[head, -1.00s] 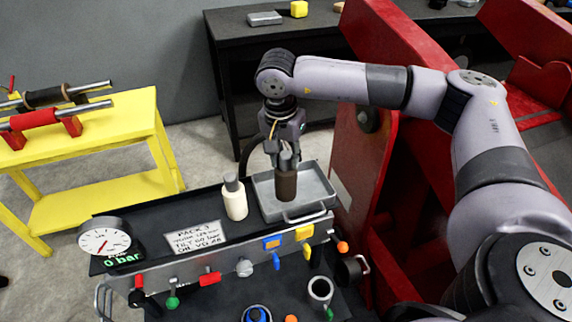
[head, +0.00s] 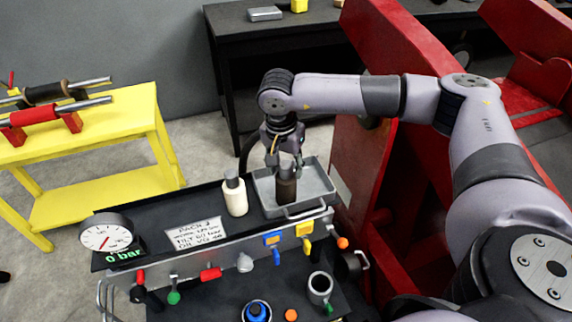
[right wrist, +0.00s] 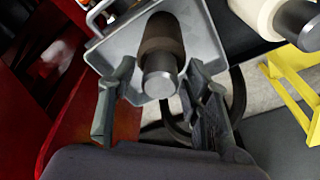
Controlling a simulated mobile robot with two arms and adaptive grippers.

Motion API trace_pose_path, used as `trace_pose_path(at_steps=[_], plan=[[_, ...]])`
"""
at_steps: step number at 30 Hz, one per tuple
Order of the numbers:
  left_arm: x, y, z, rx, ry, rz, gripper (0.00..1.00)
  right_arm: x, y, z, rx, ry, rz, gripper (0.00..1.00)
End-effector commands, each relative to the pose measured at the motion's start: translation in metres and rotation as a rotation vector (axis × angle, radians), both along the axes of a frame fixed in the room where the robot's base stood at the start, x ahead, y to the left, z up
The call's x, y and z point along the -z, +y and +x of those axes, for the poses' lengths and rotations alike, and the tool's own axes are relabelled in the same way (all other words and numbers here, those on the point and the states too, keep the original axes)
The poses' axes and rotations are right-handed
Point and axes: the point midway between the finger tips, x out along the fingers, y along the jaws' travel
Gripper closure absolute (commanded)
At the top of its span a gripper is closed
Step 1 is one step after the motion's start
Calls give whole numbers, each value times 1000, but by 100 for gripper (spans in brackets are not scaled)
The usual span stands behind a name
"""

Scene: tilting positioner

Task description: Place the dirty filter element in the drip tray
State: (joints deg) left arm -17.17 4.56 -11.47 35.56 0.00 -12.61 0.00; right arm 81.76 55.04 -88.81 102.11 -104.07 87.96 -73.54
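The dirty filter element (head: 287,190), dark brown with a grey cap, stands upright in the grey drip tray (head: 322,182). In the right wrist view its brown body (right wrist: 160,35) and cap point toward the camera, with the tray (right wrist: 205,42) behind. My right gripper (head: 285,163) is just above the element. Its fingers (right wrist: 157,72) are spread on either side of the cap, with visible gaps, so it is open and empty. My left gripper is not in view.
A cream filter element (head: 235,198) with a grey cap stands just left of the tray. A gauge (head: 105,237) reading 0 bar and a label plate (head: 196,235) are further left. Coloured valves line the front panel. A red frame (head: 365,180) rises close on the right.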

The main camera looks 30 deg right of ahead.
Motion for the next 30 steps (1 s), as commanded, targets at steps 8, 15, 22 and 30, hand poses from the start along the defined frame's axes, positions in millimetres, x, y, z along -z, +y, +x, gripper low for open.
trace_pose_path(at_steps=[8,15,22,30], plan=[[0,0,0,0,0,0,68,-1,0,0,0,0,0,53],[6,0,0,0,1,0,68,-21,2,0,0,-5,0,53],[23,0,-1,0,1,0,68,-70,10,-4,-2,-5,2,53],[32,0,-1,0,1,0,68,-114,15,-8,-1,-2,0,53]])
